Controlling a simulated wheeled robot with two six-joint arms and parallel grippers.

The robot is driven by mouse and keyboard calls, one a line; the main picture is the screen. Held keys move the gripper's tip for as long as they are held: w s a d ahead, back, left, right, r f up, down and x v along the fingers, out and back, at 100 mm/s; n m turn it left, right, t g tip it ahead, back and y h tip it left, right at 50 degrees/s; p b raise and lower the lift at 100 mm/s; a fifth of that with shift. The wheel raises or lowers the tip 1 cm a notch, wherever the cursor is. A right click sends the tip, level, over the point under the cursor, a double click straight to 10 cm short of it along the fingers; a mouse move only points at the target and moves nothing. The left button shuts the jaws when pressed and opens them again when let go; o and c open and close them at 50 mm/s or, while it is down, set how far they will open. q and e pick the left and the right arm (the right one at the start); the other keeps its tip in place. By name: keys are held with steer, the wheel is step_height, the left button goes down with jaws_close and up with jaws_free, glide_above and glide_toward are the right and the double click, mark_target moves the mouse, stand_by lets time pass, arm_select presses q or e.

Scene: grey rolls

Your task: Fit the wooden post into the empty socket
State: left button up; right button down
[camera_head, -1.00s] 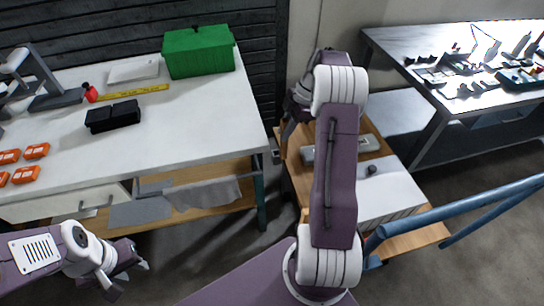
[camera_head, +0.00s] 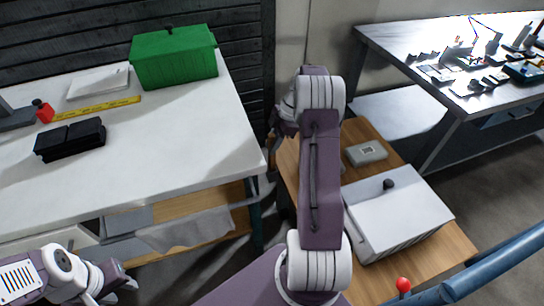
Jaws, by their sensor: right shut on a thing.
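My right arm reaches up the middle of the head view, and its gripper (camera_head: 279,132) is at the left edge of the low wooden table (camera_head: 455,242). The gripper is partly hidden behind the arm's wrist. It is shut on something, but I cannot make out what. I cannot clearly pick out the wooden post or the empty socket. My left gripper (camera_head: 119,290) is at the lower left, in front of the white workbench, with its fingers apart and empty.
The low table bears a white box (camera_head: 400,212) with a black knob, a grey device (camera_head: 366,153) and a red knob (camera_head: 403,284). A blue rail (camera_head: 500,268) crosses the lower right. The white workbench (camera_head: 170,135) holds a green box (camera_head: 174,58) and black cases (camera_head: 70,140).

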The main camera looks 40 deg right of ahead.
step_height(320, 180, down, 5)
steer(key=shift+r+b, duration=0.15)
steer(key=shift+b, duration=0.5)
steer(key=shift+r, duration=0.1)
steer(key=shift+f, duration=0.2)
steer(key=c, duration=1.3)
jaws_free()
steer(key=shift+o, duration=0.2)
